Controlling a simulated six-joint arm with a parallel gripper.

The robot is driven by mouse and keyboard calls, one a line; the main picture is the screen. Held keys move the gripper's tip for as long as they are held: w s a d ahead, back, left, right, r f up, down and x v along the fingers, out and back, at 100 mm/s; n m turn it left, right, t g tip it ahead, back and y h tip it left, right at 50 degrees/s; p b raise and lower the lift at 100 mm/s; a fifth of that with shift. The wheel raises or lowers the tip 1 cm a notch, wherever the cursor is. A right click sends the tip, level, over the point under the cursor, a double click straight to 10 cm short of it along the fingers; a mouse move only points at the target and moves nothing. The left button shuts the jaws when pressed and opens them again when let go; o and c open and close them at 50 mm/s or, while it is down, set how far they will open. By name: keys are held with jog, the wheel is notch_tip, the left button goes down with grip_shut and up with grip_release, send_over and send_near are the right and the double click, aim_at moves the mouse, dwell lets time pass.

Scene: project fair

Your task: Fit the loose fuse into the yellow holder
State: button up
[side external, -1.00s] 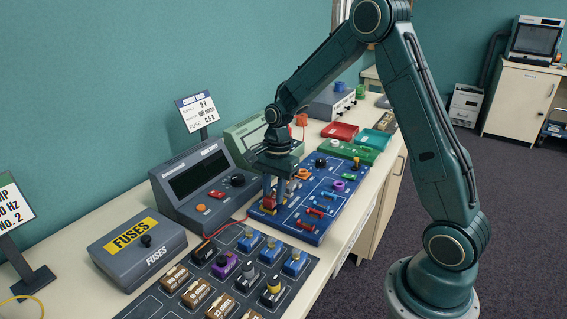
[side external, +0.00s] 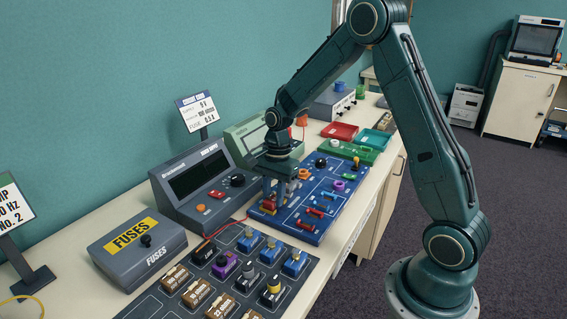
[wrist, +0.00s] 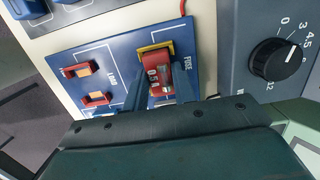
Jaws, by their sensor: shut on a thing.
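My gripper (wrist: 160,92) points down over the blue board and is shut on the loose fuse (wrist: 160,74), a red block with a pale, marked band. The yellow holder (wrist: 147,48) lies on the board beside the FUSE label; its yellow edge shows behind and beside the fuse. The fuse overlaps the holder, but I cannot tell how deep it sits. In the side external view, my gripper (side external: 275,193) is low over the left part of the blue board (side external: 318,226), with red and yellow between and below the fingers.
A grey instrument (side external: 200,185) with a knob stands close behind the gripper. Red clips (wrist: 97,98) sit on the board nearby. A dark tray (side external: 222,270) of several blocks lies in front, and a red wire (side external: 228,226) runs to the board.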

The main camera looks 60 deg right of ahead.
jog(key=shift+f, duration=0.1)
jog(key=o, duration=1.5)
jog(key=shift+o, duration=0.2)
jog(key=shift+r, duration=4)
jog(key=shift+r, duration=0.1)
